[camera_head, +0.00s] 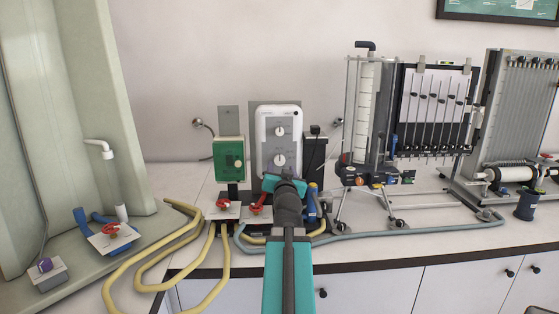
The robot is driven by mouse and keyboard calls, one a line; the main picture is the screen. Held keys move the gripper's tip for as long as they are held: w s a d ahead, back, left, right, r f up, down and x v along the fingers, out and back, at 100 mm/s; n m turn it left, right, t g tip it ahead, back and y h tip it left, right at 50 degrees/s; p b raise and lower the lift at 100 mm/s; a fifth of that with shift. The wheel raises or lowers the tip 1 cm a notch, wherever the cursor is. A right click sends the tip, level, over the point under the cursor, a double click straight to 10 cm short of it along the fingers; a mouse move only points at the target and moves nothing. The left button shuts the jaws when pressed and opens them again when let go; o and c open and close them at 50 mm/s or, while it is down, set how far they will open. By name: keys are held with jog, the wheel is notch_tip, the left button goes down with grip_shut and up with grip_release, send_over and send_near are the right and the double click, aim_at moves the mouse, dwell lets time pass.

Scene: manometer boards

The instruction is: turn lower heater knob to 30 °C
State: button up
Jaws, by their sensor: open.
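The white heater unit (265,140) stands upright against a grey back plate at the middle of the bench. It has an upper knob (281,130) and a lower knob (280,160), both pale and round. The scale marks around the lower knob are too small to read. My gripper (284,181) is at the end of my teal and dark grey arm, just below the lower knob in the picture. It is open. My wrist hides most of its fingers, and I cannot tell how far they are from the knob.
A green box (229,159) stands left of the heater. Red valve handles (223,203) and yellow hoses (150,250) lie low in front. Manometer boards (430,105) stand to the right.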

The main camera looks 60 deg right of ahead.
aim_at(280, 161)
jog(key=p, duration=0.2)
jog(key=shift+d+r+p, duration=0.1)
jog(key=shift+d+p, duration=0.1)
jog(key=shift+p, duration=0.1)
jog(key=shift+x, duration=2.8)
jog(key=c, duration=1)
jog(key=shift+a+f, duration=0.2)
jog(key=shift+a, duration=0.2)
jog(key=shift+c, duration=0.2)
jog(key=shift+d, duration=0.3)
jog(key=shift+r+p, duration=0.15)
jog(key=shift+p, duration=0.15)
